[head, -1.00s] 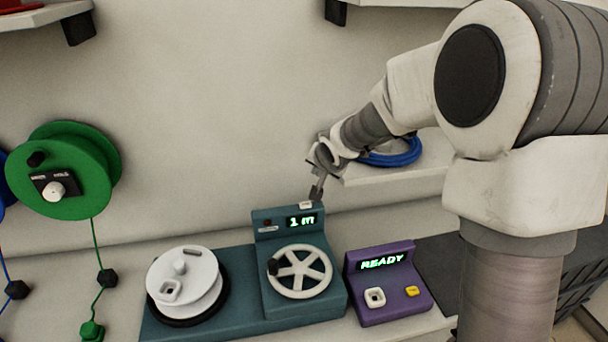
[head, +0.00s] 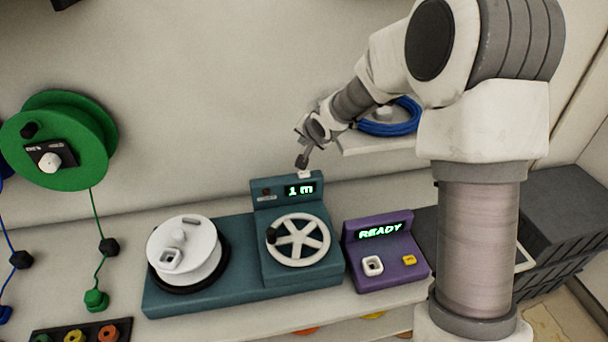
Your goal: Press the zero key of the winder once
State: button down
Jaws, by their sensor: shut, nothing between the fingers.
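The winder (head: 195,293) is a teal machine on the bench, with a white spool (head: 182,250) on its left and a white spoked handwheel (head: 299,240) on its right. Its display (head: 299,190) reads "1 m". A small white key (head: 304,175) sits on the top edge of the display housing; I cannot read a label on it. My gripper (head: 302,164) is shut and empty, pointing down just above this white key. I cannot tell whether the fingertips touch it.
A blue coil (head: 392,122) lies on a shelf behind my arm. A green reel (head: 60,140) hangs at left. Dark crates (head: 575,220) stand at right.

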jog(key=b, duration=0.7)
send_over(304, 179)
notch_tip(304, 179, down, 8)
jog(key=shift+w+f, duration=0.1)
jog(key=shift+w, duration=0.05)
dwell(1.5)
jog(key=shift+f+b, duration=0.3)
jog(key=shift+f, duration=0.05)
jog(key=shift+f+b, duration=0.45)
jog(key=shift+f, duration=0.05)
dwell(0.5)
dwell(0.4)
jog(key=shift+r+p, duration=0.75)
jog(key=shift+r, duration=0.15)
jog(key=shift+r, duration=0.1)
jog(key=shift+r+p, duration=2)
jog(key=shift+r, duration=0.4)
